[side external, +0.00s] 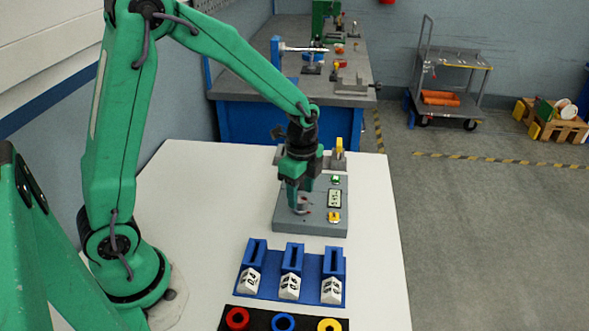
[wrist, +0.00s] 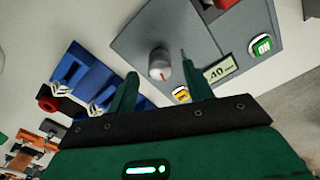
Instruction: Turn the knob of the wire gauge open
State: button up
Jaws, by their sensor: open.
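The wire gauge is a grey box (side external: 312,222) on the white table, and it also fills the upper middle of the wrist view (wrist: 200,22). Its round pale grey knob (wrist: 159,63) carries a red mark on its face. A small display reading .40 (wrist: 221,70), a green ON button (wrist: 262,44) and a yellow button (wrist: 181,95) sit on the same face. My gripper (side external: 301,200) points down over the left part of the box. In the wrist view its green fingers (wrist: 158,68) are spread, with the knob between their tips in the picture. I cannot tell whether either finger touches it.
A blue rack (side external: 292,288) with several slots and white labels stands in front of the gauge. A black tray (side external: 262,321) with red, blue and yellow rings lies nearer. A grey fixture with a yellow part (side external: 339,152) stands behind. The table's left side is clear.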

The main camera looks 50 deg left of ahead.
aim_at(301, 199)
jog(key=shift+f, duration=1.75)
jog(key=c, duration=1)
